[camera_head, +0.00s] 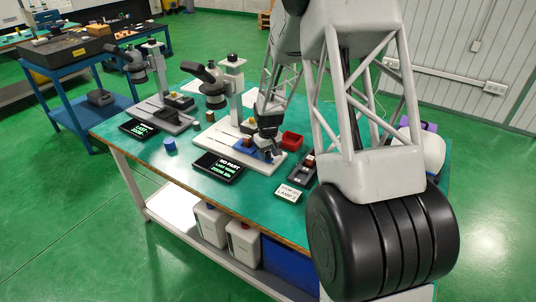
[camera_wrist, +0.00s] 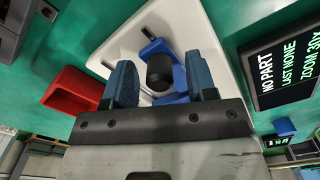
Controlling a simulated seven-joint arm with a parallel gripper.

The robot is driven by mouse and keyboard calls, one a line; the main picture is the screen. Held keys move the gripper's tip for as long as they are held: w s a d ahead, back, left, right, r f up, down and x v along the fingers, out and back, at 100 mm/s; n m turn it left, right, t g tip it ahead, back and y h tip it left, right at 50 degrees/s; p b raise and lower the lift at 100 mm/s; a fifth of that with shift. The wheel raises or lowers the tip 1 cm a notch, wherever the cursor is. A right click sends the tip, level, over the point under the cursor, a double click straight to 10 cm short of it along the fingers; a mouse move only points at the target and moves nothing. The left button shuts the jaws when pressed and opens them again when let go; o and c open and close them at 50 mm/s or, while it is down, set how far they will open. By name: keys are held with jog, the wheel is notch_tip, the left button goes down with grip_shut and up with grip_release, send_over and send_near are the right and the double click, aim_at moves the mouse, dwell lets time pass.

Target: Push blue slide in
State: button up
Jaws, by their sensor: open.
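The blue slide (camera_head: 242,150) sits on the white base (camera_head: 211,137) of the nearer microscope-like stand. In the wrist view, blue parts (camera_wrist: 156,46) show on the white base between my fingers, with a dark cylinder (camera_wrist: 160,72) over their middle that hides part of them. My gripper (camera_head: 268,148) is low over the right part of that base. In the wrist view my gripper (camera_wrist: 161,84) has its two dark blue fingers apart, one on each side of the dark cylinder. Nothing is held. Whether a finger touches the slide cannot be told.
A red tray (camera_head: 291,140) stands right of the base, and it shows at left in the wrist view (camera_wrist: 73,91). A black display (camera_head: 219,167) reading "NO PART" lies in front. A second stand (camera_head: 163,109) is further left. A blue cylinder (camera_head: 169,145) stands near the front edge.

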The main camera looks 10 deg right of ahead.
aim_at(244, 148)
jog(key=shift+c, duration=0.5)
grip_shut()
jog(key=w+a, duration=0.8)
jog(key=shift+w+a, duration=0.1)
jog(key=shift+w, duration=0.05)
jog(key=shift+o, duration=0.5)
grip_release()
jog(key=shift+r, duration=3.85)
